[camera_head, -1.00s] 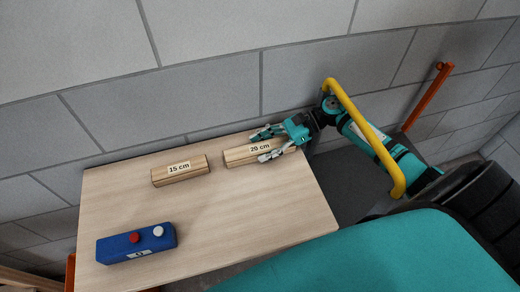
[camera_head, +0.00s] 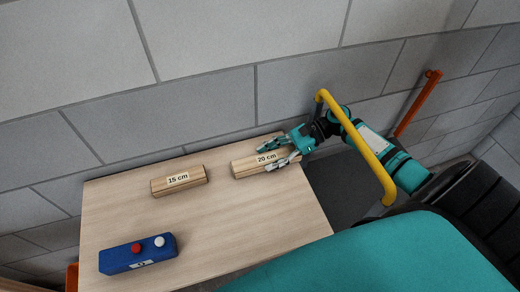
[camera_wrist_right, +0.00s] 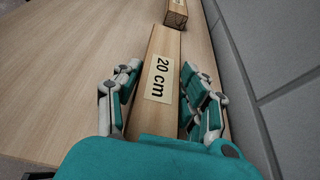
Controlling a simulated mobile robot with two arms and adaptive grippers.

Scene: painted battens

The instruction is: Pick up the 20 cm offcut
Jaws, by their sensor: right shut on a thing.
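The 20 cm offcut (camera_head: 245,168) is a pale wooden block with a white label, at the table's back right edge. My right gripper (camera_head: 264,157) is shut on it, with fingers along both long sides. The right wrist view shows the offcut (camera_wrist_right: 160,113) between the fingers (camera_wrist_right: 160,95), its label facing up. My left gripper is not in view.
The 15 cm offcut (camera_head: 188,185) lies to the left on the table (camera_head: 225,225). A blue box (camera_head: 120,261) with a red and a white button stands at the front left. A grey block wall (camera_head: 200,110) runs close behind. The table's middle and front right are bare.

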